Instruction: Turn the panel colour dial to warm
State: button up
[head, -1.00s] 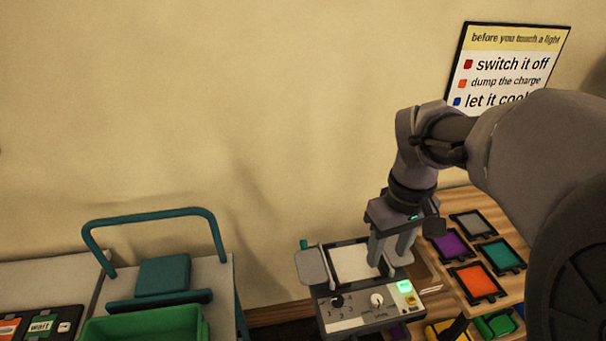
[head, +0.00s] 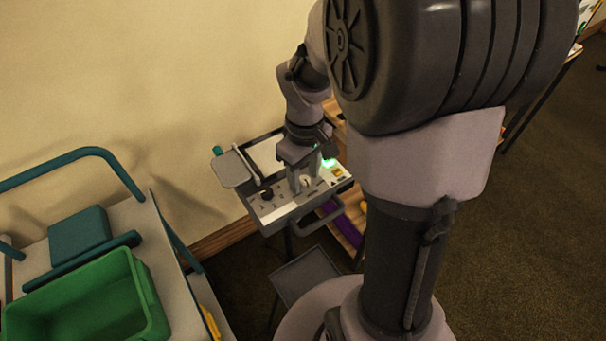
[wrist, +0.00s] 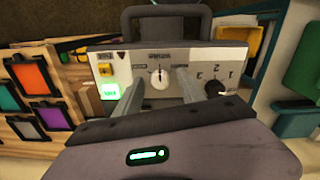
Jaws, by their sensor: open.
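The light panel (head: 268,213) is a grey box with a pale control face and a handle on its near side. In the wrist view its face (wrist: 128,62) carries a white dial (wrist: 158,77) with a thin, roughly vertical mark. Small lettering around this dial is upside down and too small to read. A black knob (wrist: 219,88) with numbers sits to its right. My gripper (wrist: 163,83) is open, its fingers on either side of the white dial in this view; I cannot tell whether they touch it. In the head view my gripper (head: 303,182) is over the control face.
A green lit button (wrist: 109,91) and a yellow switch (wrist: 105,70) sit left of the dial. A trolley with a green bin (head: 85,300) stands left in the head view. Coloured filter frames (wrist: 33,74) hang on a wooden rack. Dark floor is open at right.

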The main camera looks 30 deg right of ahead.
jog(key=shift+c, duration=0.5)
grip_shut()
jog(key=m, duration=0.5)
jog(key=shift+m, duration=0.4)
jog(key=m, duration=0.5)
jog(key=shift+m, duration=0.4)
jog(key=shift+o, duration=0.5)
grip_release()
